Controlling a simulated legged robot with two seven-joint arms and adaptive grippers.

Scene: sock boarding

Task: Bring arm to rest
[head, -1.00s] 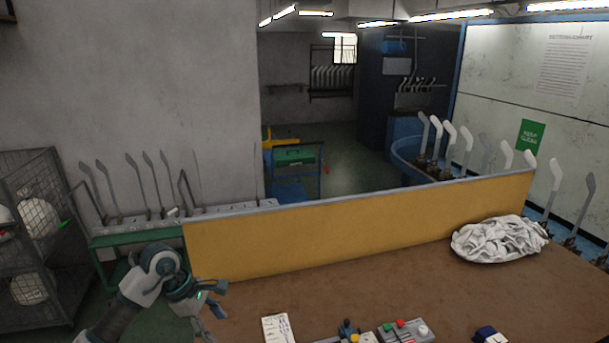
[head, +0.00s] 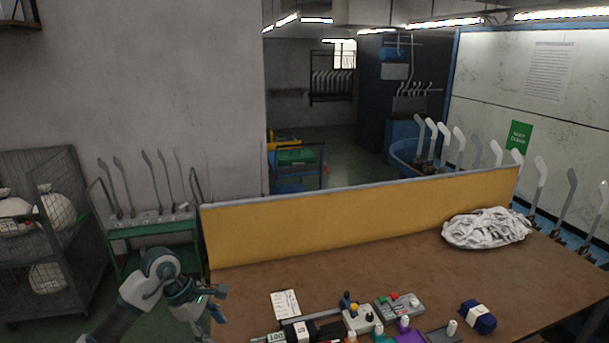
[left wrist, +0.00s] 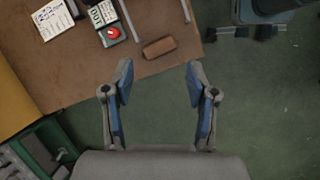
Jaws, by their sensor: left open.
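My left arm comes in from the lower left in the head view, and its gripper (head: 216,304) hangs by the left edge of the brown table (head: 380,268). In the left wrist view the gripper (left wrist: 158,82) has its two blue-grey fingers spread apart with nothing between them. Green floor and the table's edge lie below the fingers. My right gripper does not show in either view.
A yellow divider (head: 350,223) runs along the table's back. White cloth (head: 487,228) lies at the right. A paper card (head: 285,304), control boxes (head: 399,306) and a dark blue bundle (head: 478,317) lie near the front. A wire cart (head: 75,245) stands left.

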